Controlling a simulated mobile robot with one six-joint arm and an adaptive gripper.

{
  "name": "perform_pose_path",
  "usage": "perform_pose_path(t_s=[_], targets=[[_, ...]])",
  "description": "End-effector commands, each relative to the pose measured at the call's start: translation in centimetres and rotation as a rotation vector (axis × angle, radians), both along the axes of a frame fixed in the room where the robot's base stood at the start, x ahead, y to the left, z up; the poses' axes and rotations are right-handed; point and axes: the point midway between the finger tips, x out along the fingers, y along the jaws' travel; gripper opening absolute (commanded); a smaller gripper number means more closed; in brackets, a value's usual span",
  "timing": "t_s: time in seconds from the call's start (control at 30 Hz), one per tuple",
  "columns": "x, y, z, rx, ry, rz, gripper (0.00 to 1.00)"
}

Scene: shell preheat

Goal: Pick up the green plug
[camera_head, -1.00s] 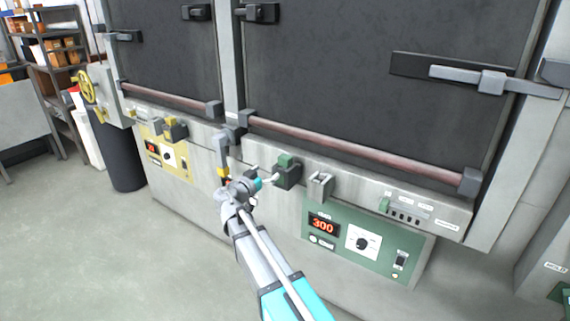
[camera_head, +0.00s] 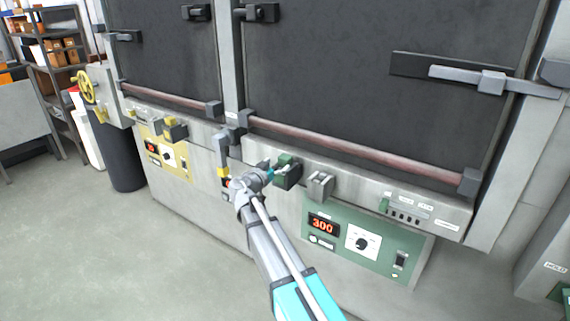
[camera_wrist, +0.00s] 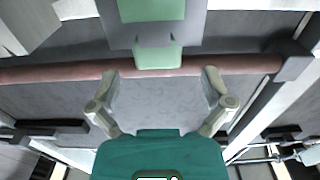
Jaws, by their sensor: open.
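The green plug (camera_head: 286,158) sits in a dark grey socket box on the ledge below the red-brown bar of the right oven door. It also shows at the top edge of the wrist view (camera_wrist: 158,52), as pale green parts with a grey block between them. My gripper (camera_head: 283,170) is right in front of the plug, partly covering the socket box in the head view. In the wrist view my open gripper (camera_wrist: 160,78) has its two fingers spread wide, with the lower green part between and just beyond the tips. Contact cannot be told.
An empty-looking grey socket (camera_head: 320,186) is just right of the plug. A green control panel (camera_head: 366,245) reading 300 is below it. A yellow panel (camera_head: 166,155) is at the left. The long bar (camera_head: 350,150) runs close above the plug. Open floor lies at the left.

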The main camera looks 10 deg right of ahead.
Motion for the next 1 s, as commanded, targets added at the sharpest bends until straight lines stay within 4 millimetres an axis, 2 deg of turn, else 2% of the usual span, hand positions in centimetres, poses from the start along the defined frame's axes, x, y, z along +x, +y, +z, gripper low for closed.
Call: perform_pose_path(t_s=[0.2,0.4,1.0], targets=[[1.8,-1.9,0.0,0.0,0.0,-0.001,1.0],[3.0,-3.0,0.0,0.0,0.0,0.001,1.0],[3.0,-3.1,0.0,0.0,0.0,0.001,1.0]])
